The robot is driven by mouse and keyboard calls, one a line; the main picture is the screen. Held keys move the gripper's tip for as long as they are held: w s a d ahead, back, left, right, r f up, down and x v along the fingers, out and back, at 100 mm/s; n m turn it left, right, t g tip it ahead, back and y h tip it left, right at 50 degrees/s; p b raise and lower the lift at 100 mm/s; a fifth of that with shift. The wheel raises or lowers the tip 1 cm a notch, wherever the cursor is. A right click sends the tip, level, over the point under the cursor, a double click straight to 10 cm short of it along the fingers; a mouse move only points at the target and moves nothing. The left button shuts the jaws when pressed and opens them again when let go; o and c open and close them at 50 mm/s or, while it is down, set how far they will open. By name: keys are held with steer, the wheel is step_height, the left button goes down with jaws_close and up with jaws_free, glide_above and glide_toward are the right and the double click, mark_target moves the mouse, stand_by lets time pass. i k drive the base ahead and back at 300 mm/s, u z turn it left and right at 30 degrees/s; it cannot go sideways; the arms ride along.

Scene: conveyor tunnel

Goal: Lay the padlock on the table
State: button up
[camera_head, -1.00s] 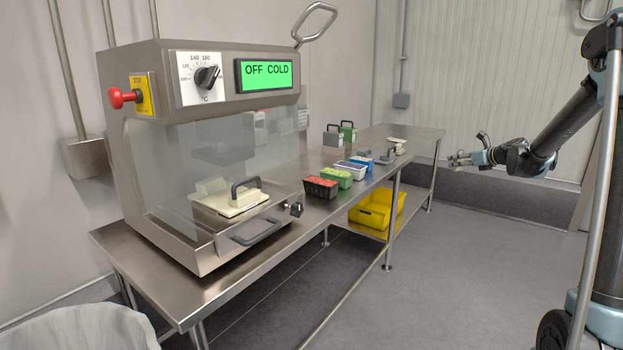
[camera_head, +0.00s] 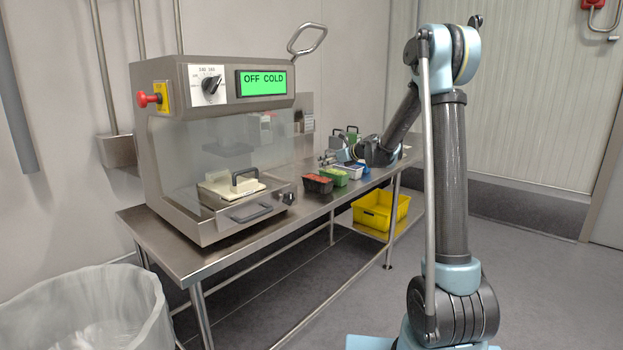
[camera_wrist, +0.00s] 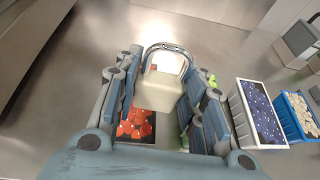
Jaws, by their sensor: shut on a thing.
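In the wrist view, my gripper (camera_wrist: 164,75) is shut on the padlock (camera_wrist: 158,95), a pale beige body with a grey shackle pointing away from the palm. The fingers cover its sides. In the head view, my gripper (camera_head: 330,160) is low over the table (camera_head: 265,235), behind the row of punnets; the padlock is too small to make out there. The long steel table also shows beneath the padlock in the wrist view (camera_wrist: 190,35). I cannot tell whether the padlock touches it.
A red-filled punnet (camera_wrist: 135,127) shows below my fingers. A blue-filled white punnet (camera_wrist: 236,108) and another blue punnet (camera_wrist: 285,98) stand to the right. The sealing machine (camera_head: 165,135) fills the table's near end. A yellow bin (camera_head: 375,222) is on the lower shelf.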

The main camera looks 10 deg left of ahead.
mark_target(309, 171)
steer(key=u, duration=0.25)
steer(key=i, duration=1)
steer(key=z, duration=0.05)
